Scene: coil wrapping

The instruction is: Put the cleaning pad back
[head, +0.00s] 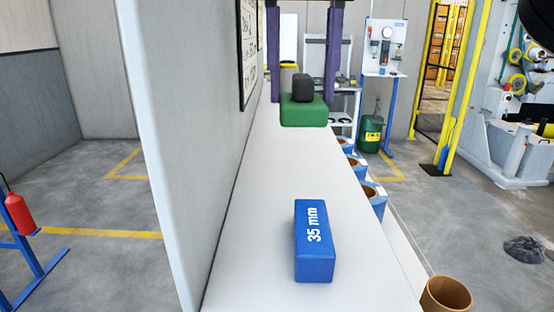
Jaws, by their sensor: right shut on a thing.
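A dark rounded part at the top right corner (540,22) is all that shows of my right gripper. It is cut off by the picture edge, its fingertips are out of view, and what it holds cannot be made out. A green block (303,113) stands on the far part of the white counter (260,215), with a small dark block (302,87) at its top. I cannot tell whether the dark block is the cleaning pad. My left gripper is not in view.
A blue block marked 35 mm (314,243) lies on the near counter. Several blue holders with brown tubes (373,194) line its right side, and a brown tube (446,295) stands lower right. A pale wall (190,140) borders the left. The counter between the blocks is clear.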

